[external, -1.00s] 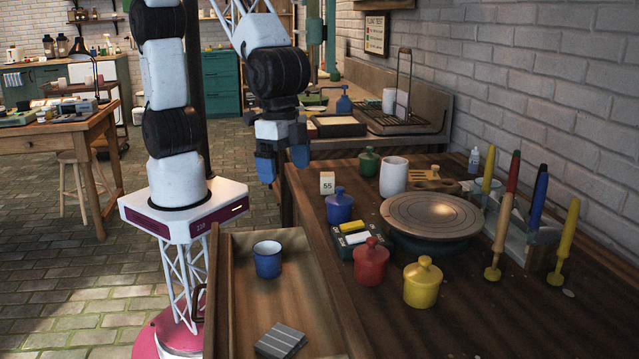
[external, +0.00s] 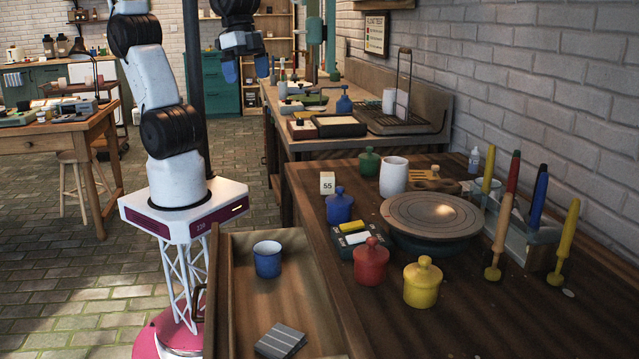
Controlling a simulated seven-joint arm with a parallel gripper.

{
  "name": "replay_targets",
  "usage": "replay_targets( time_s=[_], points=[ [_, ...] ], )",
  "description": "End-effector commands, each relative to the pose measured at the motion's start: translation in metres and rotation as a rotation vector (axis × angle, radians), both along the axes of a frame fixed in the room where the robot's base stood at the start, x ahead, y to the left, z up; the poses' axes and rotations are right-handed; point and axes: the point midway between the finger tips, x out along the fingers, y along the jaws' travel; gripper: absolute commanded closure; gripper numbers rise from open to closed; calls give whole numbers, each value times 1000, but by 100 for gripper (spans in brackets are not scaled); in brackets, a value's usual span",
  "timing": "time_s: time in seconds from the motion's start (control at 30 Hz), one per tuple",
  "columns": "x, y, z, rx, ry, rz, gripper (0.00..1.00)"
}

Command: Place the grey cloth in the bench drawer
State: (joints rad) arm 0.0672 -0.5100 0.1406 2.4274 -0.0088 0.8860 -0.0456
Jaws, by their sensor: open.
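The grey cloth (external: 281,340) lies folded, with pale stripes, inside the open bench drawer (external: 240,318), near its front end in the picture. A blue mug (external: 268,259) stands upright in the same drawer, farther back and apart from the cloth. My gripper (external: 246,71) has blue fingertips spread apart with nothing between them. It is high above the floor, up and behind the drawer, well away from the cloth.
The bench top (external: 330,245) beside the drawer holds a blue jar (external: 339,206), a red jar (external: 371,262), a yellow jar (external: 423,283), a turntable (external: 433,218) and several upright coloured tools. A side bench (external: 340,146) stands behind.

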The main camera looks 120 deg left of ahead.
Motion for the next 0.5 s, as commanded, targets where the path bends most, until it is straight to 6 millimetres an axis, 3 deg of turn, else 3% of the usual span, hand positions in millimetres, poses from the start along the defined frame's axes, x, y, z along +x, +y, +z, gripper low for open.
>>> replay_targets(
  time_s=[0.2,0.5],
  points=[
    [-47,16,9,6,-26,1,0],
    [-71,22,10,10,-35,-1,0]
  ],
)
